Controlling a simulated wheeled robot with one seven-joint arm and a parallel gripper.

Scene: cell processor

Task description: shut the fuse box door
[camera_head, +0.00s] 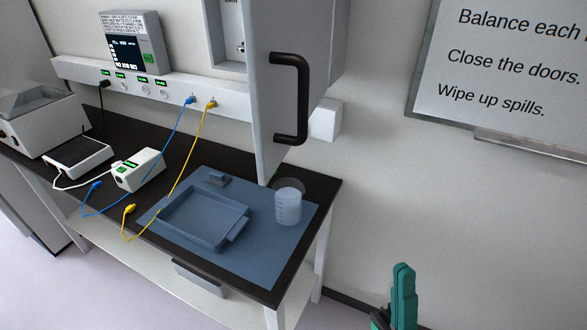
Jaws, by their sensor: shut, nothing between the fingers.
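The fuse box (226,38) is on the wall at the top, cut off by the picture's upper edge. Its light grey door (276,150) stands open, swung out toward me, and hides part of the box. A black bar handle (304,100) is on the door's face. My gripper (402,270), teal with dark parts, rises from the bottom edge, right of the bench. It is shut and empty, pointing up, well below and to the right of the door, and touches nothing. Its lower part is out of view.
A dark bench (328,184) stands below the door. It holds a blue mat (262,262) with a tray (192,232) and a clear beaker (288,208). Blue and yellow cables hang from a wall rail (230,103). A whiteboard (510,70) is at right.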

